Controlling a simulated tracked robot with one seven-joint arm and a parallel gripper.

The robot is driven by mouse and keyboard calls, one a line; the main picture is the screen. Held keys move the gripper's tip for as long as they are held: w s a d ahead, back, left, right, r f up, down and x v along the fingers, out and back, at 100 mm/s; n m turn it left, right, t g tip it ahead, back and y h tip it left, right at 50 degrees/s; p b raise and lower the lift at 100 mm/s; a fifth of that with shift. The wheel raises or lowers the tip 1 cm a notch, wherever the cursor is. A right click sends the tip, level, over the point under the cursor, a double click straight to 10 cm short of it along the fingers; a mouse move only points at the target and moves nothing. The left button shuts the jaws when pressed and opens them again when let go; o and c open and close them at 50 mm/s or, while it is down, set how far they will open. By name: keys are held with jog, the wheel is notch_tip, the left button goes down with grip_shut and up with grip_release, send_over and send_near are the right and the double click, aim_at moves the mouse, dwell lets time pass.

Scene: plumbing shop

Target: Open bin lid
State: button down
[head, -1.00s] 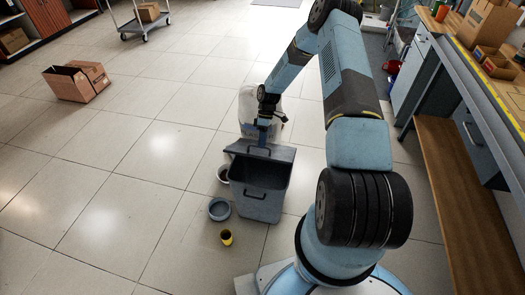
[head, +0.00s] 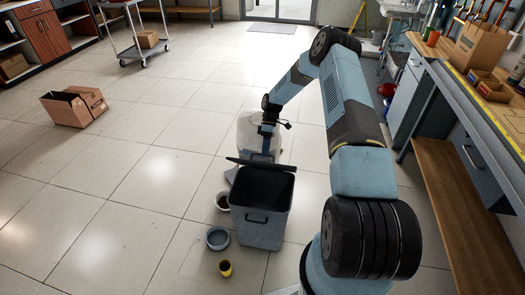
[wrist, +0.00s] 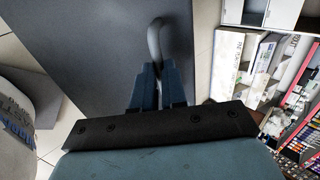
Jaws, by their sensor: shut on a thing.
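A grey bin (head: 262,222) stands on the tiled floor left of my arm, with a handle on its front. Its mouth is open and dark inside. The lid (head: 262,163) is swung up at the back of the mouth and shows almost edge-on. My gripper (head: 268,147) is behind the lid, partly hidden by it. In the wrist view, my blue fingers (wrist: 160,80) are shut on the grey curved handle (wrist: 155,35) of the dark lid panel (wrist: 90,45).
A white sack (head: 250,132) stands behind the bin. A workbench (head: 465,110) runs along the right. Floor at left is clear up to an open carton (head: 75,107).

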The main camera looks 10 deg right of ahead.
dwell(0.8)
jog(key=c, duration=1.2)
grip_release()
jog(key=shift+o, duration=0.2)
jog(key=w+d+r, duration=0.3)
jog(key=w, duration=0.3)
jog(key=w+d+r, duration=0.3)
jog(key=w, duration=0.4)
jog(key=shift+d+r, duration=0.25)
jog(key=shift+d, duration=0.05)
dwell(0.6)
